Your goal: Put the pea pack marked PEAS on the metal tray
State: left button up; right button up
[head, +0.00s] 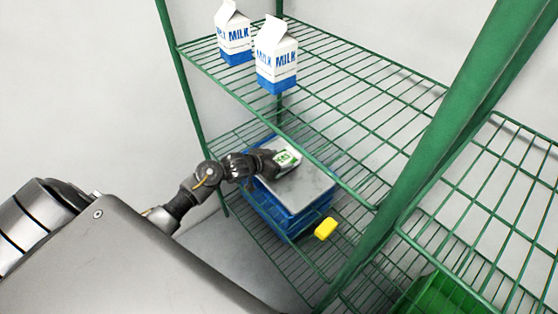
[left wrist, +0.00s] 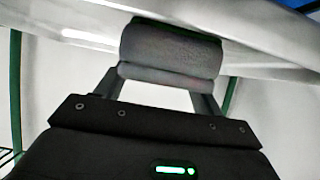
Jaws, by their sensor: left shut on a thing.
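The pea pack (head: 289,158), white with green lettering, is at the back left part of the grey metal tray (head: 308,188) in the head view. The tray sits on a blue crate (head: 268,207) on the lower wire shelf. My left gripper (head: 273,162) reaches in from the left and is shut on the pack's left end. I cannot tell whether the pack touches the tray or is held just above it. In the left wrist view the dark fingers (left wrist: 171,52) are close together against a pale surface that I cannot identify for sure. My right gripper is not in view.
Two milk cartons (head: 233,36) (head: 276,58) stand on the upper green wire shelf (head: 335,85), above the tray. A yellow block (head: 326,228) lies near the crate's front right. A thick green post (head: 440,135) stands at the right. A green bin (head: 440,296) is at the lower right.

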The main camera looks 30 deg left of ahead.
aim_at(282, 159)
pick_arm(q)
jog(key=o, duration=1.2)
jog(key=shift+s+r, duration=0.15)
jog(key=shift+s, duration=0.05)
jog(key=v, duration=0.2)
jog(key=shift+s+a+r+p, duration=0.15)
jog(key=shift+s+p, duration=0.1)
jog(key=shift+p, duration=0.1)
jog(key=p+v, duration=0.1)
jog(key=v, duration=0.8)
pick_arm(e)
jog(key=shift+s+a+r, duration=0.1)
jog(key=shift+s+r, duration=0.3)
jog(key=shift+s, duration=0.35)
